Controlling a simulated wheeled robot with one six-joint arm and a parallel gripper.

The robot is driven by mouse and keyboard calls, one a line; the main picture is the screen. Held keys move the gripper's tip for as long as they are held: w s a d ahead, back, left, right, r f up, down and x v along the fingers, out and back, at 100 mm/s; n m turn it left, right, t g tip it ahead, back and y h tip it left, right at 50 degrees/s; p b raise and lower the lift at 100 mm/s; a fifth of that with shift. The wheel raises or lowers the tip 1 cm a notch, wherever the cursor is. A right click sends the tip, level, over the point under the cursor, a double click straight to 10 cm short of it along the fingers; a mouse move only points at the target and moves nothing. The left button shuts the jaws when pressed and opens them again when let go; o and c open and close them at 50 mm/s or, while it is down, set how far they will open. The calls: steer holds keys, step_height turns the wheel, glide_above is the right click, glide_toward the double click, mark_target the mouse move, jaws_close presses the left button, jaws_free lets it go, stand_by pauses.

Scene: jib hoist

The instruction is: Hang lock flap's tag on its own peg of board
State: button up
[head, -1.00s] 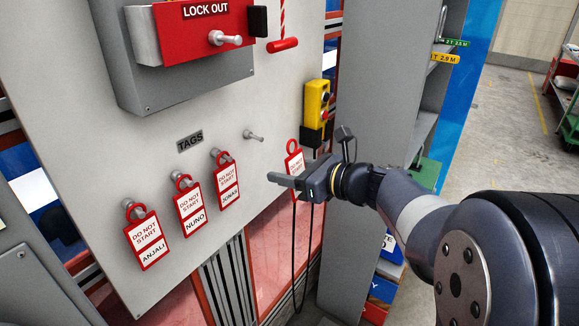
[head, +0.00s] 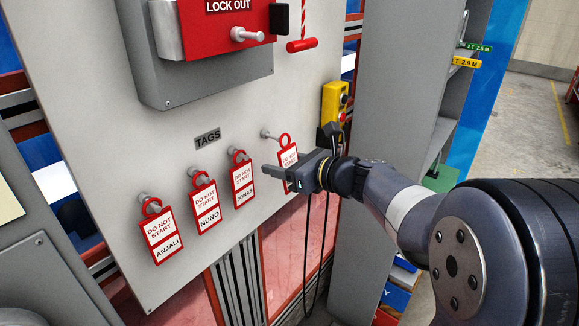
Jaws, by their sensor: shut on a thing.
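My gripper (head: 275,172) is shut on a red and white tag (head: 287,154), held upright in front of the board (head: 110,140). Its lower part is hidden behind the jaws, so its name does not show. The tag's red ring is beside the tip of the rightmost peg (head: 268,134). I cannot tell whether the ring is around the peg. The other pegs carry the ANJALI tag (head: 161,232), the NUNO tag (head: 206,203) and the JONAS tag (head: 243,180). The red lock flap (head: 225,32), marked LOCK OUT, is above, with a bare silver pin.
The TAGS label (head: 208,138) is above the hung tags. A red handle (head: 302,45) hangs on a cord at the upper right. A yellow pendant control (head: 336,100) with black cables is right behind my gripper. A grey cabinet (head: 395,90) stands to the right.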

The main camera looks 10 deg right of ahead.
steer(key=shift+x, duration=1.35)
steer(key=shift+r, duration=0.15)
steer(key=o, duration=1)
steer(key=shift+w, duration=0.1)
steer(key=shift+o, duration=0.2)
steer(key=b+v, duration=0.1)
steer(key=v, duration=1)
steer(key=shift+d, duration=0.25)
steer(key=shift+w+a, duration=0.1)
steer(key=shift+w, duration=0.05)
steer(key=x, duration=1)
steer(key=shift+a+f, duration=0.2)
steer(key=shift+a, duration=0.15)
